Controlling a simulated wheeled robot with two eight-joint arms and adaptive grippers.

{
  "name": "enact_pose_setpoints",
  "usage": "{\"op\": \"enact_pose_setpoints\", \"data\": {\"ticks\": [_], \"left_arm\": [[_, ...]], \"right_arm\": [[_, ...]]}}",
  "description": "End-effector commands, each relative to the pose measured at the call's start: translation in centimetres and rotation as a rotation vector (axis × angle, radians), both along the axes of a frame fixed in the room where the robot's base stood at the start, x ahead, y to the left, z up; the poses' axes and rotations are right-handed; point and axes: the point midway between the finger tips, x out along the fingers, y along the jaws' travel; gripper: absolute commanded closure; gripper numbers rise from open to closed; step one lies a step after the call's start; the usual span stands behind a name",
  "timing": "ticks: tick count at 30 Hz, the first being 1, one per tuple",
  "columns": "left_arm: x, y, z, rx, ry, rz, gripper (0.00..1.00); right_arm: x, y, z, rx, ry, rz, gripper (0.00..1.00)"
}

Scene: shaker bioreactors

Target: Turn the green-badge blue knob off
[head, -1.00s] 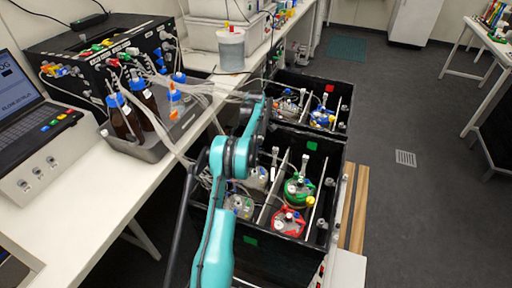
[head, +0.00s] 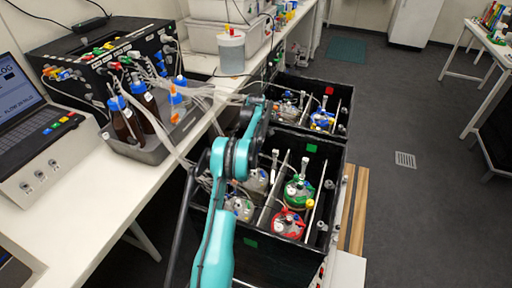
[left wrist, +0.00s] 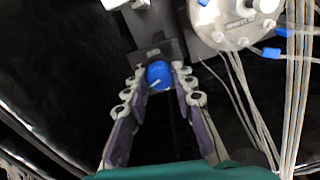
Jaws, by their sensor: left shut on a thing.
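A round blue knob (left wrist: 159,75) with a pale mark on it sits on a dark grey mount in the left wrist view. My left gripper (left wrist: 160,68) has its fingertips closed on both sides of the knob. No badge shows beside the knob in that view. In the head view my arm hides the knob and the gripper. A green badge (head: 312,147) is on the inside back wall of the near black shaker box (head: 285,262), and another green badge (head: 250,241) is on its front. My right gripper is not in view.
The near box holds a green-topped vessel (head: 298,194), a red-topped vessel (head: 288,223) and grey-topped ones. A second box with a red badge (head: 330,90) stands behind. Loose tubes (left wrist: 297,90) run close to the gripper's right. A bench (head: 105,205) is left.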

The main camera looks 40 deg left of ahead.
Motion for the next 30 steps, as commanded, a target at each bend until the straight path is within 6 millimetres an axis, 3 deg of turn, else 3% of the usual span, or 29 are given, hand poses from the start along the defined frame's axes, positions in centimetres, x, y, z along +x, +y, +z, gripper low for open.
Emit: {"op": "enact_pose_setpoints", "data": {"ticks": [30], "left_arm": [[0.0,0.0,0.0,0.0,0.0,-0.96,1.0]], "right_arm": [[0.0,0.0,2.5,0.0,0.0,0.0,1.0]]}}
